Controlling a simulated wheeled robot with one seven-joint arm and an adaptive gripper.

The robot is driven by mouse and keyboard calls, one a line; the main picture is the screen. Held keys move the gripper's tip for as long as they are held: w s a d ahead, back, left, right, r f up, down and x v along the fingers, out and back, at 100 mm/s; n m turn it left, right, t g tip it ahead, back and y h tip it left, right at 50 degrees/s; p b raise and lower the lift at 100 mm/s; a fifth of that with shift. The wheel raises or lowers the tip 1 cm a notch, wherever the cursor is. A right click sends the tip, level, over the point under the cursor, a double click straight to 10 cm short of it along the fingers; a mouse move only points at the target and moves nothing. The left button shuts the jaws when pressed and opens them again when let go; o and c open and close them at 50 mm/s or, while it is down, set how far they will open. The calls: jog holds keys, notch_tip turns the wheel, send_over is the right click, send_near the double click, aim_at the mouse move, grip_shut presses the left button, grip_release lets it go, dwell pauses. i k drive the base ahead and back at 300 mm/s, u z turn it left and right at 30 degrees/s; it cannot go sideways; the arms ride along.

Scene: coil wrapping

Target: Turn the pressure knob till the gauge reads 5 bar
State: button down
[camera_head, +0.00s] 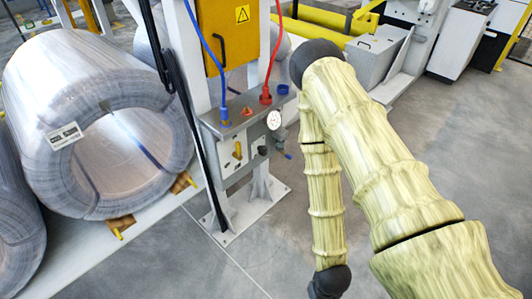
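A small round white gauge (273,120) sits on the front of a grey control box (228,108) on a white post. Its needle and scale are too small to read. A small dark knob (262,150) sits below the gauge, and a blue round cap (283,89) is on top of the box. I cannot tell for sure which is the pressure knob. My arm comes in from the lower right, bends at the top and hangs down right of the box, apart from it. My gripper cannot be made out.
A yellow lever (238,150) and a small blue-tipped handle (287,155) stick out from the box. Blue (208,50) and red (274,45) hoses rise from its top. Large wrapped coils (90,115) stand at left. The grey floor (255,240) in front is clear.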

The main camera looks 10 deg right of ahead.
aim_at(264, 151)
jog(key=u, duration=0.1)
jog(key=k, duration=0.4)
jog(key=z, duration=1.5)
jog(key=i, duration=0.55)
jog(key=u, duration=0.75)
jog(key=i, duration=0.45)
jog(key=u, duration=0.5)
